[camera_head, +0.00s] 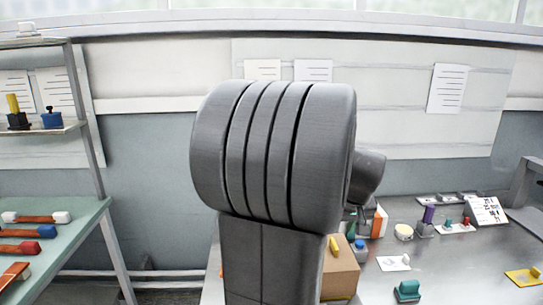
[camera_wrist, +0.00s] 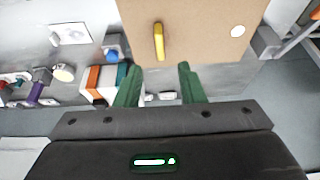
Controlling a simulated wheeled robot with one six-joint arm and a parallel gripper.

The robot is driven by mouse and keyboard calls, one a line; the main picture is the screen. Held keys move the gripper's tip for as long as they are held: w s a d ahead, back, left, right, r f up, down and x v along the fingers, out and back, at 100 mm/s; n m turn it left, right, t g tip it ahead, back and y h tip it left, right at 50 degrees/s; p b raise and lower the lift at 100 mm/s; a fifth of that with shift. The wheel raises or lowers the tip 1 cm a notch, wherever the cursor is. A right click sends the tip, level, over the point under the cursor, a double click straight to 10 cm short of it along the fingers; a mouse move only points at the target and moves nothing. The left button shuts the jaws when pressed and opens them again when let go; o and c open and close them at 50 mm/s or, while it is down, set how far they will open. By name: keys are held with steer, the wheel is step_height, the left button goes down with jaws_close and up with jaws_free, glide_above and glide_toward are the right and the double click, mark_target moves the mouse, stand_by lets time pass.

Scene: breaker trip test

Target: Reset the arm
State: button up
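My arm stands large and grey in the middle of the head view, with its thick rounded joint hiding part of the bench behind it. My gripper (camera_wrist: 160,70) shows in the wrist view as two green fingers, spread apart with nothing between them. Its fingertips appear near the edge of a brown box (camera_wrist: 200,35) that has a yellow handle-like piece (camera_wrist: 159,42) on it. I cannot tell the distance between them. In the head view my gripper is hidden behind the arm, and the brown box (camera_head: 341,275) shows partly beside it.
A shelf rack (camera_head: 75,235) at the left holds red, blue and white-ended pieces. Open floor lies between them.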

steer(key=x, duration=0.8)
steer(key=shift+w+r+p, duration=0.15)
steer(key=shift+r+p, duration=0.15)
steer(key=shift+p, duration=0.15)
steer(key=shift+r, duration=0.4)
